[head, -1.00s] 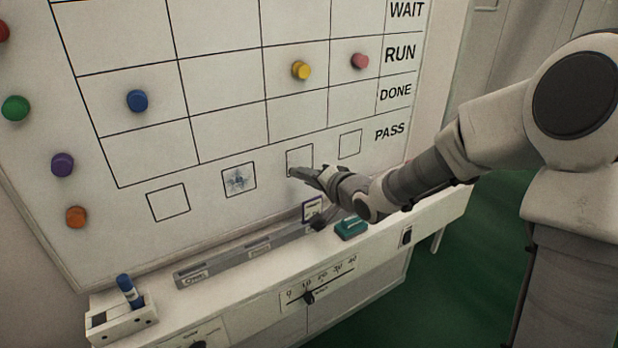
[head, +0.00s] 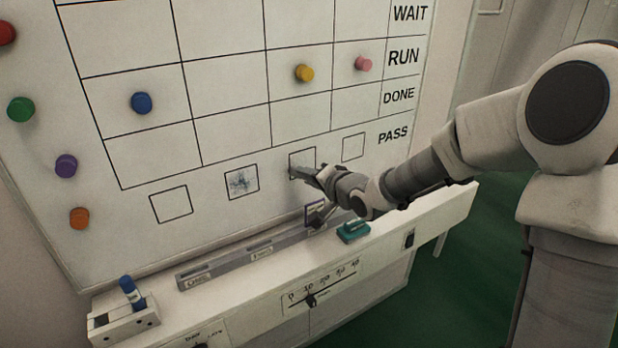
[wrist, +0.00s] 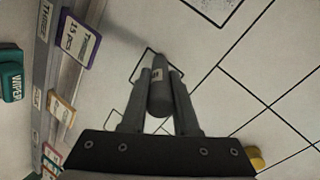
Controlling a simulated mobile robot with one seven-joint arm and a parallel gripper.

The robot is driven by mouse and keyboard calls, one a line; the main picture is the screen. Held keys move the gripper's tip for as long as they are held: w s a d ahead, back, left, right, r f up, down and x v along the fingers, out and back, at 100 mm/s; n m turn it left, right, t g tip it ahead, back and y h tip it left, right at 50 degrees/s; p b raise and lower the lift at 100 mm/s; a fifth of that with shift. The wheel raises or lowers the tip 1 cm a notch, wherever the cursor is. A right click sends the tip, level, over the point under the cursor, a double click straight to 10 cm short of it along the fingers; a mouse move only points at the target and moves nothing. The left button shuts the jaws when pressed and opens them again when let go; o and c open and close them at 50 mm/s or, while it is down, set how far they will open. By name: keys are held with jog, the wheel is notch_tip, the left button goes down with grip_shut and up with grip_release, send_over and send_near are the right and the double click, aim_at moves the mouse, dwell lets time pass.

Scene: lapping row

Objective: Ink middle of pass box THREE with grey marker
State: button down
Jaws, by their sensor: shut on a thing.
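My gripper (wrist: 158,100) is shut on the grey marker (wrist: 160,88), held between its two fingers and pointing at the whiteboard. In the head view my gripper (head: 312,174) is at the third pass box from the left (head: 303,153), its end over the lower part of the outline. In the wrist view the marker's far end lies over a box outline (wrist: 139,64). I cannot tell whether the tip touches the board, and the gripper and marker hide part of the box. The second pass box (head: 241,182) holds blue-grey scribble; the first (head: 171,205) and fourth (head: 353,147) look empty.
A ledge with a grey label rail (head: 225,268) runs below the board. A blue marker (head: 130,291) stands in a holder (head: 122,325) at left. Coloured magnets dot the board.

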jog(key=shift+w+d+p, duration=2.05)
jog(key=shift+d+p, duration=1)
jog(key=shift+p, duration=0.2)
jog(key=shift+s+a+r+b, duration=0.15)
jog(key=shift+s+a+b, duration=0.1)
jog(key=shift+s+a, duration=0.65)
jog(key=shift+s+a+r+b, duration=0.25)
jog(key=shift+s+a, duration=0.25)
jog(key=shift+a, duration=0.65)
jog(key=shift+s+a+r+b, duration=0.1)
jog(key=shift+s+a+b, duration=0.15)
jog(key=shift+s+a, duration=0.65)
jog(key=shift+w+a+r+p, duration=0.15)
jog(key=shift+w+r+p, duration=0.1)
jog(key=shift+r+p, duration=0.35)
jog(key=w+d+p, duration=0.4)
jog(key=d, duration=0.2)
jog(key=shift+d, duration=0.15)
